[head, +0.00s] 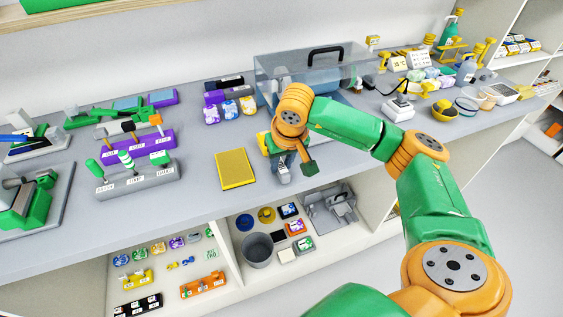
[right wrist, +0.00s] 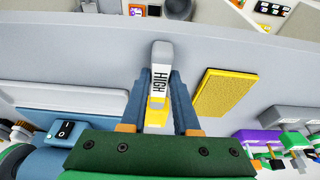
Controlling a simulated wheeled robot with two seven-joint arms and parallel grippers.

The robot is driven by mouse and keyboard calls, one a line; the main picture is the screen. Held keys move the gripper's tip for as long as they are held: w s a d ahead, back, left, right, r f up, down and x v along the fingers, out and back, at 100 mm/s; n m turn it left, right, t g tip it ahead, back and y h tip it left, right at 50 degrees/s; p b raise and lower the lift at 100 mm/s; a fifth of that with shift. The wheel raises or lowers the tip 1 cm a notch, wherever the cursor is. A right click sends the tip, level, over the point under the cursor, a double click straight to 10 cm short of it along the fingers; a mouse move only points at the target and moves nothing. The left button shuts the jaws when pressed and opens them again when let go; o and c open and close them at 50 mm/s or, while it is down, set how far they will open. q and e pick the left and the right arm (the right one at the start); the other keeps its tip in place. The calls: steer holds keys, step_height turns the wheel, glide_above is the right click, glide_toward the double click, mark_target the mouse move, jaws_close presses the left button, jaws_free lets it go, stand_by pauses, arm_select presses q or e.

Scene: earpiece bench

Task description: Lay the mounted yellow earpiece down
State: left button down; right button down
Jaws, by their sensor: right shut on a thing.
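My right gripper (head: 281,163) is low over the front of the bench, beside the yellow mat (head: 236,170). In the right wrist view, its two blue fingers (right wrist: 160,108) are shut on a handpiece (right wrist: 161,78) with a grey rounded end, a white label reading HIGH and a yellow part. The yellow part lies between the fingers, and its far side is hidden by the gripper body. In the head view only the grey end (head: 283,175) shows clearly. I cannot tell whether it touches the bench. My left gripper is not in view.
The yellow mat also shows in the right wrist view (right wrist: 226,92), bare and close by. A grey rack (head: 140,180) and a purple rack (head: 133,147) stand to the left. A clear hood (head: 280,70) stands behind my right arm. Open shelves lie below the bench edge.

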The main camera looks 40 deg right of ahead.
steer(key=shift+f, duration=0.1)
steer(key=c, duration=0.6)
jaws_free()
steer(key=b+v, duration=0.1)
steer(key=v, duration=0.6)
steer(key=shift+s, duration=0.1)
